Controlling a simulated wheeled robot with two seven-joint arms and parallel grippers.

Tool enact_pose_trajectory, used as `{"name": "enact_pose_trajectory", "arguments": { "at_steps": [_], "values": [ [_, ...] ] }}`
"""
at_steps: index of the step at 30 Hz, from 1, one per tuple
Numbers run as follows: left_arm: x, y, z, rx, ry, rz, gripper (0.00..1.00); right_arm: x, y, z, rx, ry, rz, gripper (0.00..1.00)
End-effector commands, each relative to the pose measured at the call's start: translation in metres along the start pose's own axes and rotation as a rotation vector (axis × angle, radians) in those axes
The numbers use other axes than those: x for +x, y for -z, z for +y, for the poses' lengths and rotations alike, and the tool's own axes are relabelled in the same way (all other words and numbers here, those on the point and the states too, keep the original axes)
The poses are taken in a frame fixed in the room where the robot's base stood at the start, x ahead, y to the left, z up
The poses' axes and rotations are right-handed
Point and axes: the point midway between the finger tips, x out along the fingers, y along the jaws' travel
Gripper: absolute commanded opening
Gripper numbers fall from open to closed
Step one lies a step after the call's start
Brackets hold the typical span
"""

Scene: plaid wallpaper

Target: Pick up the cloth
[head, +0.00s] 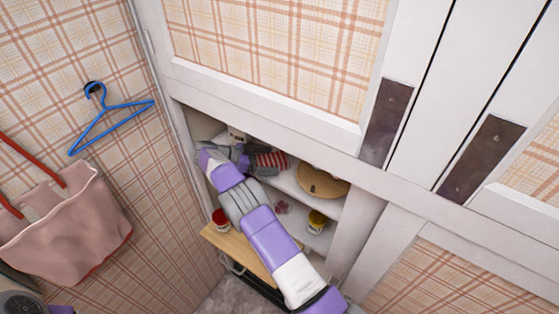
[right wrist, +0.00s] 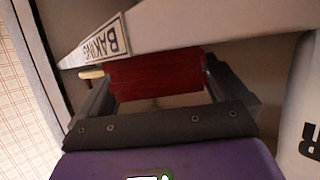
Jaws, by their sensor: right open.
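A red-and-white striped cloth (head: 272,160) is on the upper shelf of the open cabinet in the head view. In the right wrist view a plain dark red surface, apparently the cloth (right wrist: 155,76), shows between the two fingers. My right gripper (head: 257,160) reaches into the cabinet at the cloth's left side, its jaws open. In the right wrist view its fingers (right wrist: 156,88) stand on both sides of the red surface; I cannot tell whether they touch it. The cloth's far side is hidden. My left gripper is not in view.
A round wooden piece (head: 325,182) lies right of the cloth. A yellow-labelled can (head: 317,221) and a pink item (head: 282,207) stand below. A red jar (head: 220,217) is near a wooden board (head: 240,250). A "BAKING" label (right wrist: 103,41) and white container (right wrist: 302,115) are close to the gripper.

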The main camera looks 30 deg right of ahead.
Motion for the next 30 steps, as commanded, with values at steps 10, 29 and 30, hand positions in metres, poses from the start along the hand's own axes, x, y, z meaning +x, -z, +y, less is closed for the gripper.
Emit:
{"name": "enact_pose_trajectory", "arguments": {
  "at_steps": [10,29,30],
  "values": [
    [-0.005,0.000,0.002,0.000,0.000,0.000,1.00,0.006,-0.003,-0.003,-0.003,0.008,0.000,0.94],
    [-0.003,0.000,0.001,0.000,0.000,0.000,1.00,0.004,0.004,-0.004,0.000,0.009,-0.001,0.39],
    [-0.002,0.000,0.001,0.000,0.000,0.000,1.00,0.002,0.008,-0.004,0.000,0.009,-0.001,0.39]
  ]
}}
